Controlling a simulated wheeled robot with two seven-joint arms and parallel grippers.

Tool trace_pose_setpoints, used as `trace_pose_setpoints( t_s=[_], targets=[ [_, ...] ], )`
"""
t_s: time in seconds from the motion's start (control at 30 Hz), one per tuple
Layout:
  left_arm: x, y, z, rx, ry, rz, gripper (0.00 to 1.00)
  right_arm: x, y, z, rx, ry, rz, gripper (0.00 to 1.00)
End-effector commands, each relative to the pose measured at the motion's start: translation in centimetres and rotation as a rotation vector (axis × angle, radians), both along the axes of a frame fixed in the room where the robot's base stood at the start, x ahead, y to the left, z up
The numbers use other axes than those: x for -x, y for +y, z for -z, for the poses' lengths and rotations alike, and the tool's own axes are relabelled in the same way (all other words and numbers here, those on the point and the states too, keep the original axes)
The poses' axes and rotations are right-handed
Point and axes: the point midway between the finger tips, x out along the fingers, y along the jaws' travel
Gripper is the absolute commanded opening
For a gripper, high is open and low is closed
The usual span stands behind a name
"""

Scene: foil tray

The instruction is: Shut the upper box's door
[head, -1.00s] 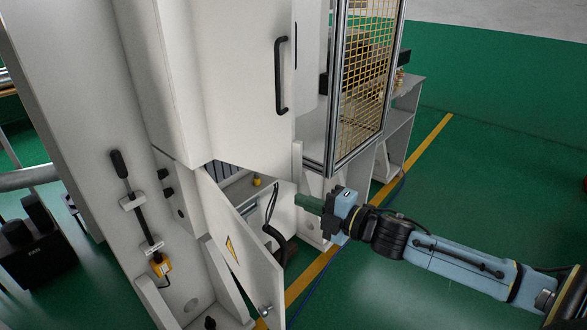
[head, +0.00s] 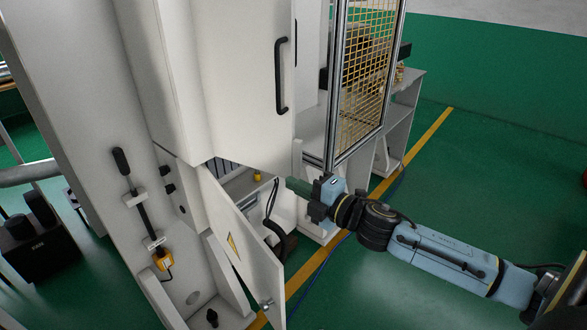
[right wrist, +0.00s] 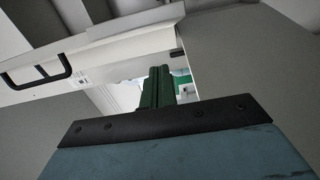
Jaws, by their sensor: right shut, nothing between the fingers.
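The upper box's door (head: 245,90) is a large white panel with a black bar handle (head: 281,76) near its right edge. The handle also shows at the left of the right wrist view (right wrist: 38,76). I cannot tell for sure how far this door stands open. My right gripper (head: 297,187) has green fingers, shut and empty, pointing left just below the door's lower right corner. The fingers also show in the right wrist view (right wrist: 158,88); contact with the door cannot be made out. My left gripper is not in view.
Below, a lower door (head: 240,240) with a yellow warning sign stands open, showing dark cables (head: 271,220) inside. A yellow mesh guard (head: 365,65) in a metal frame stands right of the upper box.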

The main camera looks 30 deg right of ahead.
Motion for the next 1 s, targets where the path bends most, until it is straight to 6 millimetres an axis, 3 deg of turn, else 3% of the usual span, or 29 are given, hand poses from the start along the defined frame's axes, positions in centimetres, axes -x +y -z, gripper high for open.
trace_pose_setpoints(
  t_s=[0.23, 0.4, 0.6, 1.0],
  targets=[
    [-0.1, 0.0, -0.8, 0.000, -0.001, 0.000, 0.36, -3.3, 1.0, -0.2, 0.000, -0.002, 0.000, 0.00],
    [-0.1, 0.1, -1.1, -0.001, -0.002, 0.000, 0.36, -4.5, -1.3, -0.1, 0.003, 0.001, 0.002, 0.00],
    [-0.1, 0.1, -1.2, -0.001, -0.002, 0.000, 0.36, -5.2, -2.4, 0.0, 0.000, 0.001, 0.000, 0.00],
    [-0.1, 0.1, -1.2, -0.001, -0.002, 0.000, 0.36, -5.2, -2.6, 0.0, 0.001, 0.001, -0.002, 0.00]
  ],
)
